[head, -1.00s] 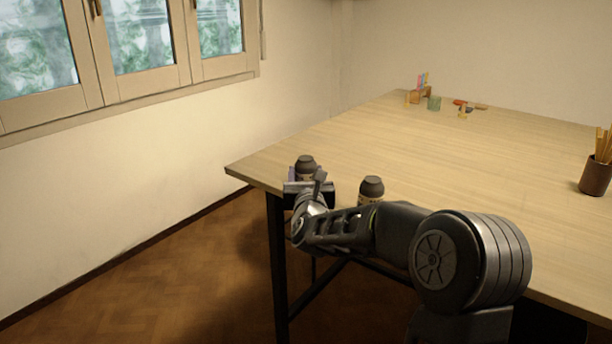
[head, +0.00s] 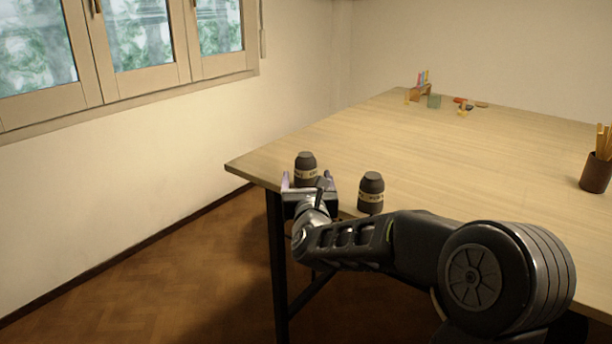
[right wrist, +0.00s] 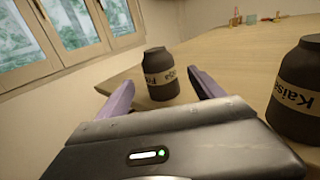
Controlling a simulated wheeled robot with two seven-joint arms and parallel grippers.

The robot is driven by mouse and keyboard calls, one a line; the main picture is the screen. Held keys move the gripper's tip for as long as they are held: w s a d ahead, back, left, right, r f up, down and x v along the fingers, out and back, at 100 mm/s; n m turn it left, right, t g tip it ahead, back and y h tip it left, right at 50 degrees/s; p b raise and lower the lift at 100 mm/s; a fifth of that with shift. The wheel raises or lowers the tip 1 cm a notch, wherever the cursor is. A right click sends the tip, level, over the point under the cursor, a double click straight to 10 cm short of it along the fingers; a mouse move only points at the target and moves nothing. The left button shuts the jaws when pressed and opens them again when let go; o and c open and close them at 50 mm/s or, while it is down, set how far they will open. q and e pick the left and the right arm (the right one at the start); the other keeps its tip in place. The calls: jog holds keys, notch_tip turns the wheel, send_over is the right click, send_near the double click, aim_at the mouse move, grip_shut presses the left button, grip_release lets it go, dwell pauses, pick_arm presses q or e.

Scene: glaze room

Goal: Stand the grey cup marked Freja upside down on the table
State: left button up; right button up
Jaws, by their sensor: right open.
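The grey cup (head: 306,161) with a pale label band stands on the table near its left corner. It also shows in the right wrist view (right wrist: 158,62), where its label seems to begin with "Fr"; the rest is hard to read. It is narrower at the top, and its closed or open end cannot be told. My right gripper (head: 309,181) is open in front of it, its purple fingers apart, with the cup between them in the picture and not gripped. My left gripper is out of view.
A similar grey cup (head: 371,190), labelled Kaisa in the right wrist view (right wrist: 299,112), stands close to the right. A brown pot of sticks (head: 596,172) is at the right edge. The table (head: 450,160) middle is clear.

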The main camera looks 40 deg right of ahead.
jog(key=shift+v, duration=1.6)
